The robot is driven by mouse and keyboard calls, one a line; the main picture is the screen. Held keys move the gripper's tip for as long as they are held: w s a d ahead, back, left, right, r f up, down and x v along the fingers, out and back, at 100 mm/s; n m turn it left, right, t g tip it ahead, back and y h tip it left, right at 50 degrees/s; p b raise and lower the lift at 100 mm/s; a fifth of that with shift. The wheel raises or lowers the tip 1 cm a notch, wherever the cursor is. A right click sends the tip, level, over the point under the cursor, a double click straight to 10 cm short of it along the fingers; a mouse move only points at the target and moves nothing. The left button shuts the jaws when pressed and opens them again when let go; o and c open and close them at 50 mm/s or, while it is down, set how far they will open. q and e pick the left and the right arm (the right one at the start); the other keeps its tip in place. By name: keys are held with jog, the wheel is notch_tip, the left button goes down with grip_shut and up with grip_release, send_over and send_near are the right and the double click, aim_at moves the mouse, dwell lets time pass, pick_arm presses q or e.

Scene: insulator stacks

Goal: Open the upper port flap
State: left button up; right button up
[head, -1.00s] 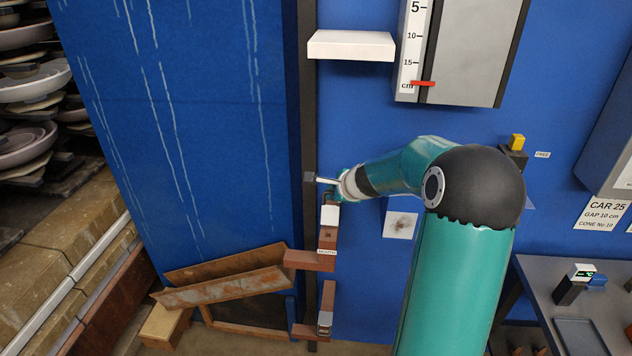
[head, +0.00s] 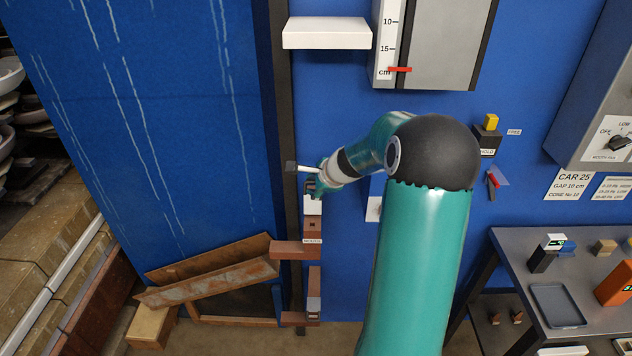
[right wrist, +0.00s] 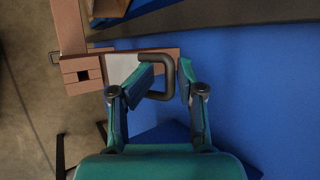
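My right gripper (head: 312,188) is at the brown port housing on the blue wall, just above the pale upper flap (head: 313,205). In the right wrist view, a dark bent handle (right wrist: 168,78) stands out from the pale grey flap plate (right wrist: 122,66). My right gripper (right wrist: 160,82) is open, with one finger on each side of the handle's outer bar. Whether either finger touches the bar I cannot tell. The flap looks closed against its brown housing. A lower port (head: 313,303) shows below. My left gripper is not in view.
A white shelf (head: 327,33) and a scale with a red pointer (head: 400,69) are above. A pale rod (head: 308,168) lies close by my gripper. Tilted rusty boards (head: 210,270) lean at lower left. A grey table (head: 500,250) stands at right.

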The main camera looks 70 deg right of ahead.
jog(key=shift+w, duration=0.25)
jog(key=shift+r, duration=0.15)
jog(key=shift+s+r, duration=0.25)
jog(key=v, duration=1.1)
jog(key=shift+a, duration=0.3)
jog(key=shift+s+f, duration=0.1)
